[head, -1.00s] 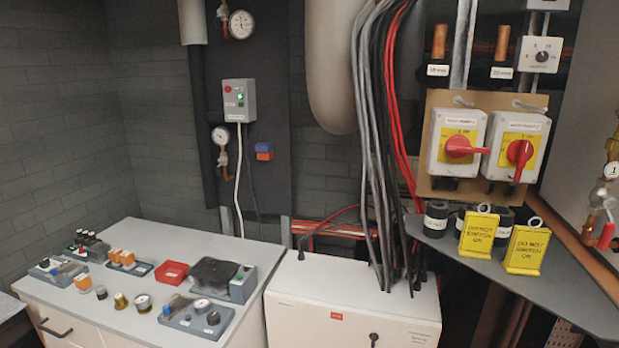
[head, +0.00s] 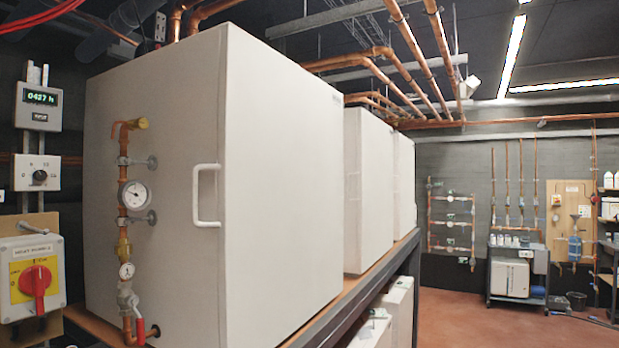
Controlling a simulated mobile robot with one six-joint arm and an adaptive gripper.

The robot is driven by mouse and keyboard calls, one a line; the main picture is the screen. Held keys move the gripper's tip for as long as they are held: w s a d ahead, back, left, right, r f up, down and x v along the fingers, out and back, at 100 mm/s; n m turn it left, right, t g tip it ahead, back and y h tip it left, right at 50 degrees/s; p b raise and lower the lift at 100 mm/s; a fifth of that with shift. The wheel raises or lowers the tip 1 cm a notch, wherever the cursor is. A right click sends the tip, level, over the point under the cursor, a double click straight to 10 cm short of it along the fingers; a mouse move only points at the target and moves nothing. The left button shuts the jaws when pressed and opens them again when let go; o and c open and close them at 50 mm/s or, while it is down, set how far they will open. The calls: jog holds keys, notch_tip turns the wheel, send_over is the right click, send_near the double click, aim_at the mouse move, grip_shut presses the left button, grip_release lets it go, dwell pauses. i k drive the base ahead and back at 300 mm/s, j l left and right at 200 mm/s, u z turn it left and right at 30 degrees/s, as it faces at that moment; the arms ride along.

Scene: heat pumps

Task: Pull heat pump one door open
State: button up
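A large white cabinet (head: 275,190), the nearest in a row of heat pump cabinets, fills the left and middle of the head view. A white bar handle (head: 207,195) stands upright on its front face near the right edge. The door looks closed. Copper piping with a round gauge (head: 134,195) and a red-handled valve (head: 140,330) runs up the left of the same face. I cannot read any number on the cabinet. My gripper is not in view.
Two more white cabinets (head: 372,190) stand behind it on the same raised bench (head: 345,310). A red rotary switch (head: 36,281) is on the wall at left. Copper pipes (head: 390,60) run overhead. Open red floor (head: 480,320) lies at right.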

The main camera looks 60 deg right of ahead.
aim_at(280, 165)
jog(key=z, duration=1.8)
